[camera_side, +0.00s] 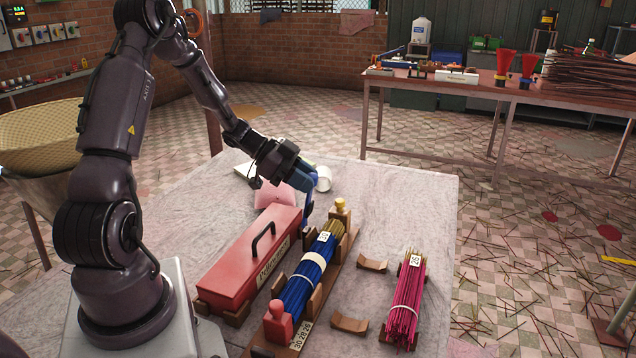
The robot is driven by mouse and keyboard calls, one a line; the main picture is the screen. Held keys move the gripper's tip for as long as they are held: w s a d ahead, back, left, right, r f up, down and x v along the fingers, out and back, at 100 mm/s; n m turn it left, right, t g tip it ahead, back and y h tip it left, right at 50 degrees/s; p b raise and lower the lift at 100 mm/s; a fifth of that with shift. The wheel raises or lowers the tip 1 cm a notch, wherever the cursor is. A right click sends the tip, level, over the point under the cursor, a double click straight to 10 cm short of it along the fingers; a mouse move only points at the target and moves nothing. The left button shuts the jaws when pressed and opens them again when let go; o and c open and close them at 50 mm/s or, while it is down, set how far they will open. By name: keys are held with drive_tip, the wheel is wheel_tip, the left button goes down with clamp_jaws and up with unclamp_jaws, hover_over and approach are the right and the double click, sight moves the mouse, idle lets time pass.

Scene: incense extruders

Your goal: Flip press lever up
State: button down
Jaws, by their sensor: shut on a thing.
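My gripper (306,214) reaches down from the upper left, its blue end pointing at the table. Its narrow tips are closed at the far end of a wooden cradle (318,290), between a red lidded box and a bundle of blue incense sticks (308,272). What it grips is too small and hidden to make out. The blue bundle lies in the cradle with a pale band and a tag. A red knobbed block (279,322) stands at the near end and a brass knob (340,207) at the far end. I cannot clearly pick out a press lever.
The red box (240,262) with a black handle lies left of the cradle. A magenta stick bundle (406,305) and two small curved wooden pieces (372,264) lie to the right. White and pink items sit behind.

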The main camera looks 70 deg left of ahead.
drive_tip(key=shift+s+a+f+t+h, duration=0.25)
drive_tip(key=shift+s+a+t+h, duration=0.85)
drive_tip(key=shift+s+a+t, duration=0.1)
drive_tip(key=c, duration=0.9)
unclamp_jaws()
drive_tip(key=v, duration=1.3)
